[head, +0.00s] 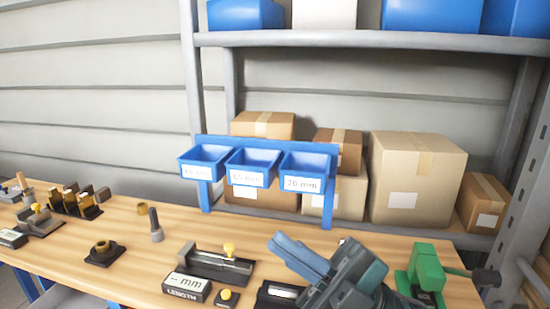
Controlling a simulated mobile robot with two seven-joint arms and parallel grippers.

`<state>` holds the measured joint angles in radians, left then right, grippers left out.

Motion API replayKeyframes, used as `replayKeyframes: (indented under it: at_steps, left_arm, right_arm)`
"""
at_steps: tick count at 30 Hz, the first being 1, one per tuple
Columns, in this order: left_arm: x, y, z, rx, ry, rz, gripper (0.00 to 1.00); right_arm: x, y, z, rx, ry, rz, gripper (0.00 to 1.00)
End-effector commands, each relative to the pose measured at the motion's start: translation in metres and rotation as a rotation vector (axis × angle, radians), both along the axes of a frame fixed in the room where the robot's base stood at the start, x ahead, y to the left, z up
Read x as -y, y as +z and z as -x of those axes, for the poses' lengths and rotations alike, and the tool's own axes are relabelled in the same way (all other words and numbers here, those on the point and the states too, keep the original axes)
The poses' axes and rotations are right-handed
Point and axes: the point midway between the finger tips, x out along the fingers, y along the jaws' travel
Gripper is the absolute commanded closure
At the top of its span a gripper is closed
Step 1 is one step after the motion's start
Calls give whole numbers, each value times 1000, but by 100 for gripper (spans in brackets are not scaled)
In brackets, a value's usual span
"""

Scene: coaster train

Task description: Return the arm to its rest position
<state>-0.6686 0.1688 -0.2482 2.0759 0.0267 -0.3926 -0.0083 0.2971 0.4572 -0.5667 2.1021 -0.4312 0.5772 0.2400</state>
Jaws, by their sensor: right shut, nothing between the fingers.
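My right gripper (290,253) is in the lower middle of the head view, above the front right part of the wooden workbench (140,268). Its fingers point up and to the left, and they are shut with nothing between them. It hides part of the bench and part of a dark block (272,297) below it. My left gripper is not in view.
Three labelled blue bins (303,170) hang on a blue rack behind the bench. A length gauge (215,263) lies left of my gripper, and a green device (427,270) stands to its right. Several fixtures stand at left. Shelves with cardboard boxes (415,165) are behind.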

Motion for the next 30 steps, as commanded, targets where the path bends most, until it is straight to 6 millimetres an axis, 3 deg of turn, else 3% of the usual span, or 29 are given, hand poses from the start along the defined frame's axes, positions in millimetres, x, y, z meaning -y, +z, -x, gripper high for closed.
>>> replayKeyframes:
  at_steps: [3,5,7,11,12,16,18,21,25,30]
  left_arm:
    - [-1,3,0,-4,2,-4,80]
    - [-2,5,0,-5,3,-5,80]
    - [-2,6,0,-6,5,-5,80]
    - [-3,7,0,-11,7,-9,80]
    - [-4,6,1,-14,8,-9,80]
    - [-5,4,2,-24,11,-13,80]
    - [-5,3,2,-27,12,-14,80]
    - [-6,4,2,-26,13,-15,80]
    - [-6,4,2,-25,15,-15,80]
    - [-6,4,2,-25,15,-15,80]
  right_arm:
    - [23,-54,-42,-359,-196,-88,100]
    - [37,-92,-56,-541,-294,-110,100]
    - [54,-143,-63,-755,-403,-119,100]
    - [82,-238,-48,-1113,-569,-100,100]
    - [90,-264,-38,-1213,-611,-88,100]
    - [108,-335,4,-1487,-714,-41,100]
    - [115,-361,26,-1596,-749,-15,100]
    - [121,-385,50,-1702,-781,10,100]
    - [123,-397,64,-1760,-796,27,100]
    - [124,-399,65,-1764,-797,29,100]
